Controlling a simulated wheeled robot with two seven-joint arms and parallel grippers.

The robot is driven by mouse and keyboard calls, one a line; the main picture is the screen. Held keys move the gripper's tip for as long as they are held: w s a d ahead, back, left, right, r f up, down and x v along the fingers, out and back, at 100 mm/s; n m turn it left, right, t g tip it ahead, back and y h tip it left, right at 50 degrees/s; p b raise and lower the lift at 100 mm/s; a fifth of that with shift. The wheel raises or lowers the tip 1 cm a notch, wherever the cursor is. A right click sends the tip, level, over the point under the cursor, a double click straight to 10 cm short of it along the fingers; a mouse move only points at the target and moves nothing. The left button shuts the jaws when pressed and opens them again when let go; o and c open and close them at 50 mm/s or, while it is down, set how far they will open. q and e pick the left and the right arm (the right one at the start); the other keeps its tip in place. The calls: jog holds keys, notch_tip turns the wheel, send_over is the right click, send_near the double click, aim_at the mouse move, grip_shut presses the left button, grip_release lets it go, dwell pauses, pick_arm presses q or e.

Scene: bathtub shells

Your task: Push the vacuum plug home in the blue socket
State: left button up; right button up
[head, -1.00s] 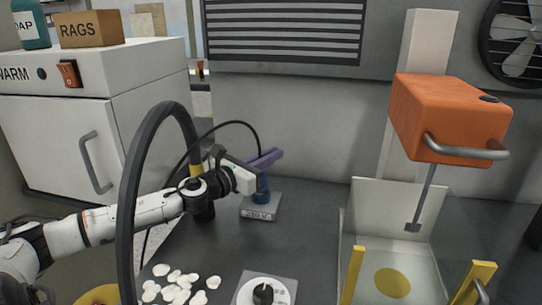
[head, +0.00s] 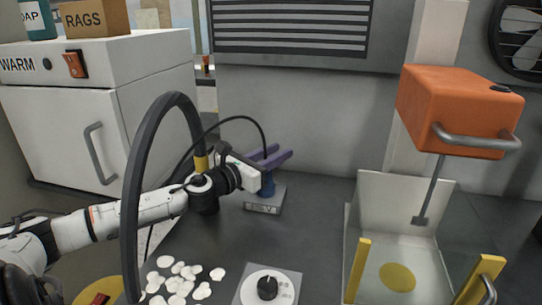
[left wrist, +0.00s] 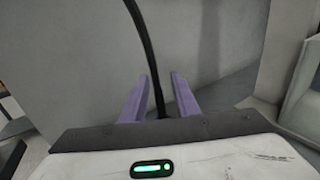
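The blue socket (head: 267,187) stands upright on a grey block (head: 263,206) with a printed label, on the dark bench left of centre. My left gripper (head: 278,157) reaches over it from the left. Its two purple fingers are spread apart above the socket. A thin black cable (head: 248,119) arcs over and comes down between them. In the left wrist view the cable (left wrist: 153,70) runs between the fingers (left wrist: 160,90) with a gap on each side. The plug is hidden behind the fingers and hand, so its depth in the socket cannot be told. My right gripper is out of view.
A thick black hose (head: 131,190) loops up in front of my left arm. White shells (head: 180,281) and a dial plate (head: 267,290) lie at the front. A clear-walled box (head: 405,190) with yellow posts stands right, under an orange machine (head: 462,105). A white cabinet (head: 60,125) is left.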

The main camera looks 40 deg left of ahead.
pick_arm(q)
jog(key=s, duration=1)
jog(key=shift+s+p, duration=0.15)
jog(key=shift+p, duration=0.15)
jog(key=shift+a, duration=0.1)
dwell(0.4)
